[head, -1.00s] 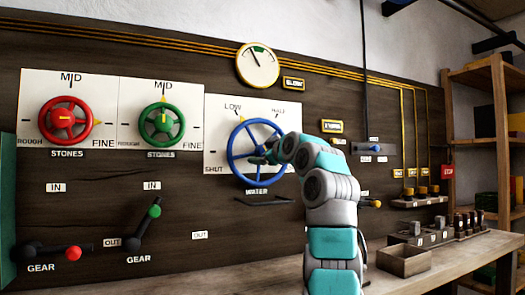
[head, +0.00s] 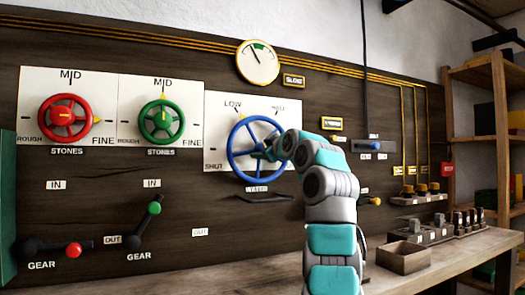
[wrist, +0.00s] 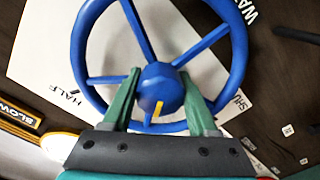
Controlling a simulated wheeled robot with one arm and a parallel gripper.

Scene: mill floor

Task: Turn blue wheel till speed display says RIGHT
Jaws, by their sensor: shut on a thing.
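The blue wheel (head: 232,163) is on a white plate marked SHUT, LOW and HALF, with WATER below it. My gripper (head: 270,150) is at its hub, and my arm covers the wheel's right side. In the wrist view my gripper's green fingers (wrist: 158,86) lie on either side of the hub of the blue wheel (wrist: 239,55), shut on it. A yellow mark shows on the hub. The speed display (head: 293,81) by the round dial (head: 257,63) is small here; the wrist view shows the display (wrist: 20,112) reading SLOW. The dial's needle points up and left.
The red wheel (head: 46,128) and green wheel (head: 147,128) are to the left, with gear levers (head: 147,228) below. Another yellow-framed label (head: 331,123) is too small to read. An open box (head: 404,261) stands on the bench at right.

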